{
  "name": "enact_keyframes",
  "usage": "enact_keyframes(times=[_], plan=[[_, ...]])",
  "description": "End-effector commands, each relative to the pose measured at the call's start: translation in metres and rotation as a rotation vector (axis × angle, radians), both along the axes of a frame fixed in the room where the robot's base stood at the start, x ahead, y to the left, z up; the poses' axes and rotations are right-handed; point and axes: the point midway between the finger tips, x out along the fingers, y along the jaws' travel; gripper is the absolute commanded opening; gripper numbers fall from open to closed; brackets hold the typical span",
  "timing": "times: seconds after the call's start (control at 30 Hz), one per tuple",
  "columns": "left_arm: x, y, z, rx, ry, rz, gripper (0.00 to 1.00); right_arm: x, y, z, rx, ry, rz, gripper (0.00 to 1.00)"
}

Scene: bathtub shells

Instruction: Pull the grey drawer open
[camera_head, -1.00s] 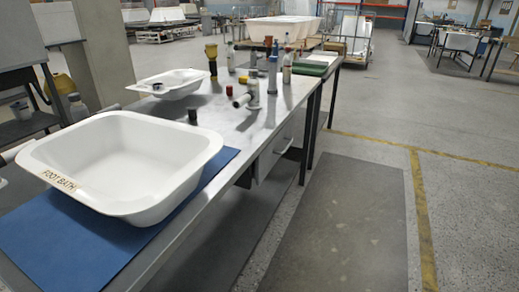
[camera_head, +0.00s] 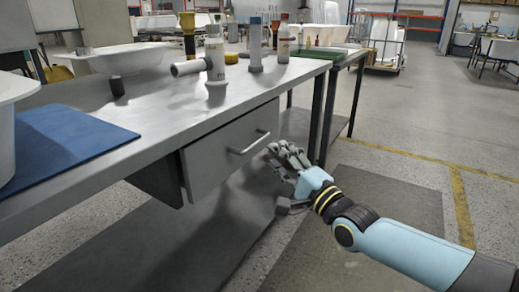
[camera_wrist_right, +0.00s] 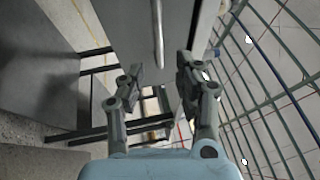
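The grey drawer (camera_head: 215,160) hangs under the workbench top, its front close to the bench edge; it looks shut. Its pale bar handle (camera_head: 250,143) runs across the front. My right gripper (camera_head: 280,180) is in front of the drawer, right of the handle and apart from it. In the right wrist view my right gripper (camera_wrist_right: 160,80) is open and empty. The handle (camera_wrist_right: 158,35) shows there ahead of the gap between the two fingers, in front of the grey drawer front (camera_wrist_right: 125,30). My left gripper is not in view.
The workbench (camera_head: 150,118) carries a blue mat (camera_head: 65,140), a white basin (camera_head: 125,57), a grey pipe fitting (camera_head: 215,62) and several bottles. A dark floor mat (camera_head: 385,210) lies right of the bench. A wire rack (camera_wrist_right: 265,80) shows in the wrist view.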

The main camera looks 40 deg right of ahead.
Motion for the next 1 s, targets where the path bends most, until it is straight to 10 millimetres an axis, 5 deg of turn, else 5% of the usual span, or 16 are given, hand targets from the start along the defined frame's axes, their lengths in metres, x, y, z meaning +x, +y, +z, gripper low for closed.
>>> enact_keyframes(times=[0.33,0.77,1.0], plan=[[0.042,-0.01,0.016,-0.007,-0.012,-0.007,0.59,0.064,0.0,0.008,-0.002,0.002,-0.001,0.34],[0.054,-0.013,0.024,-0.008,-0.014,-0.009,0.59,0.079,0.0,0.012,-0.002,0.005,-0.001,0.34],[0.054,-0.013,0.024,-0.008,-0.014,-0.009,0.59,0.079,0.0,0.012,-0.003,0.005,-0.001,0.07]])
